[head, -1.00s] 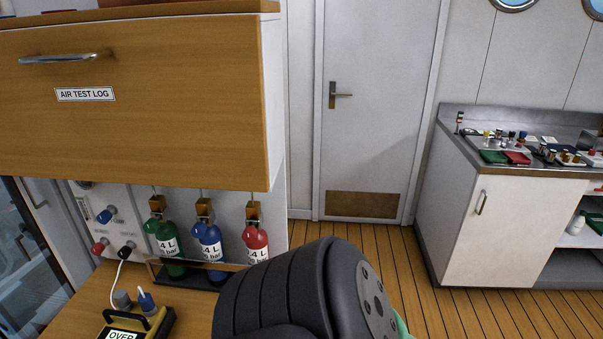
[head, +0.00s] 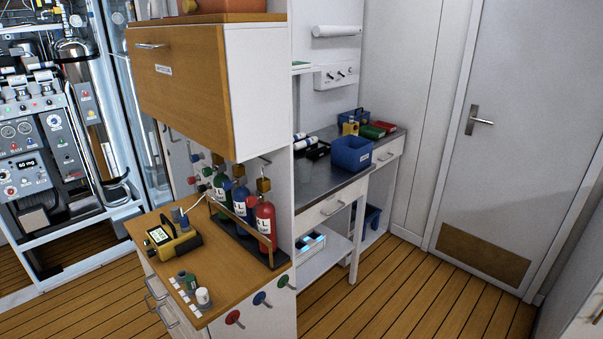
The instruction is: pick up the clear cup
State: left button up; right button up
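Neither my left nor my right gripper is in view.
A wooden bench (head: 222,290) at front left holds a yellow meter (head: 173,240), small bottles and a rack with green, blue and red cylinders (head: 265,222). A wall cabinet (head: 190,90) overhangs it. Wooden floor (head: 400,295) is clear before the grey door (head: 510,130).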

aim_at(304, 166)
jog(key=i+l+u, duration=0.1)
jog(key=l, duration=0.2)
jog(key=i+l+u, duration=0.1)
jog(key=i+l, duration=0.3)
jog(key=l, duration=0.3)
jog(key=i+l+u, duration=0.15)
jog(key=l, duration=0.15)
jog(key=i+l+u, duration=0.1)
jog(key=l, duration=0.25)
jog(key=i+l+u, duration=0.1)
jog(key=l, duration=0.3)
